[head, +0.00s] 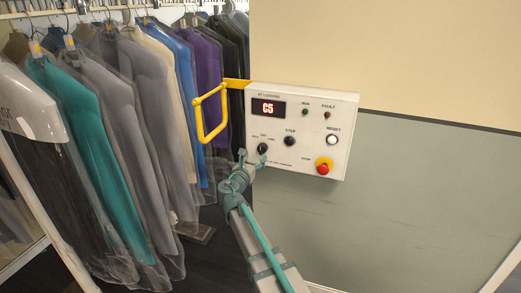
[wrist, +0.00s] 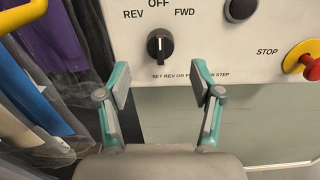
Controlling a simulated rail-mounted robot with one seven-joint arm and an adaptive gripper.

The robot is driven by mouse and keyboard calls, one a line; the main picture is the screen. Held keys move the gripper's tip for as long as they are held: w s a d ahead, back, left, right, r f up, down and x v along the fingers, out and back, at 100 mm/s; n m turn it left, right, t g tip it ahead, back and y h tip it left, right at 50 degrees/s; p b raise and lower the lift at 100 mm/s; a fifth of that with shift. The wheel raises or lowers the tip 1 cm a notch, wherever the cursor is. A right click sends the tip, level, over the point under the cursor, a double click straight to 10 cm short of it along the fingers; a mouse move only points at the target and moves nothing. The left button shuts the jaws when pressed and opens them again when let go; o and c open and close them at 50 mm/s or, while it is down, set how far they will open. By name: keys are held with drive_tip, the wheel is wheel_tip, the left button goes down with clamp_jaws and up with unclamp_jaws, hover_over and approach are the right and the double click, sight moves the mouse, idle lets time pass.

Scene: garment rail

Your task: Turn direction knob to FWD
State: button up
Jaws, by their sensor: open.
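The direction knob (wrist: 160,45) is a black rotary knob on the white control panel (head: 338,110). In the wrist view its white pointer line stands about upright, toward the OFF label, with REV to the left and FWD to the right. The knob also shows small in the head view (head: 262,149). My gripper (wrist: 161,84) is open, its two grey-padded fingers apart just below the knob in the picture, with nothing between them. In the head view my gripper (head: 252,158) is at the panel's lower left; its gap to the knob is hard to tell.
The STEP button (head: 289,141) and the red stop button (head: 323,167) on its yellow base lie to the right. A yellow bar handle (head: 212,113) juts out at the panel's left. Bagged garments (head: 120,120) hang further left. The wall below the panel is clear.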

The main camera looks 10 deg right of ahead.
sight(260, 150)
drive_tip(key=p+x, duration=0.1)
drive_tip(key=x, duration=0.5)
drive_tip(key=shift+w+d+p, duration=0.2)
drive_tip(key=shift+w+p, duration=0.1)
drive_tip(key=shift+w, duration=0.05)
drive_tip(key=shift+c, duration=0.2)
drive_tip(key=c, duration=1.1)
